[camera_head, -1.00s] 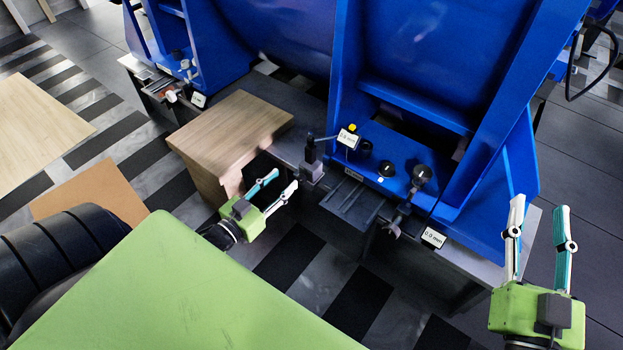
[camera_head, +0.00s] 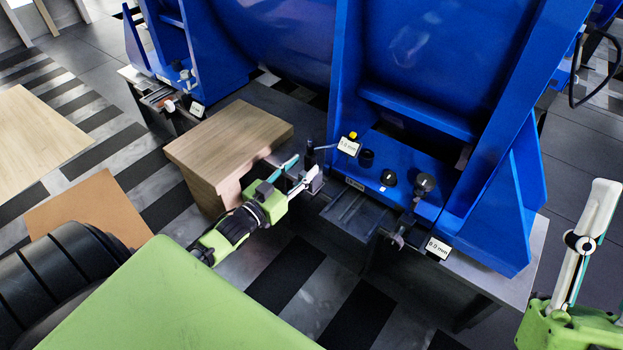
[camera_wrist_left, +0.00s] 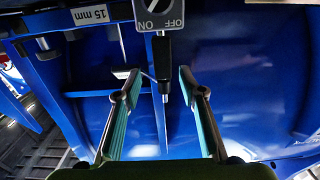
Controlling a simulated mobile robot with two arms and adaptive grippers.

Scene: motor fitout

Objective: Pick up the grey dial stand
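The grey dial stand (camera_head: 314,184) stands at the edge of the dark metal base, right of the wooden block, with a thin dark post on top. In the left wrist view its grey body (camera_wrist_left: 146,18) bears ON and OFF marks, and a dark knob with a pin hangs below them. My left gripper (camera_head: 302,169) is at the stand in the head view. In the left wrist view my left gripper (camera_wrist_left: 158,78) is open, its fingers on either side of the knob with gaps visible. My right gripper (camera_head: 603,190) is raised at the right edge, its fingers overlapping.
A wooden block (camera_head: 230,140) stands close to my left gripper. The large blue machine (camera_head: 435,60) rises behind the stand. A second clamp-like holder (camera_head: 400,232) and the 0.0 mm display (camera_head: 437,247) are to the right. A green panel (camera_head: 165,305) fills the front.

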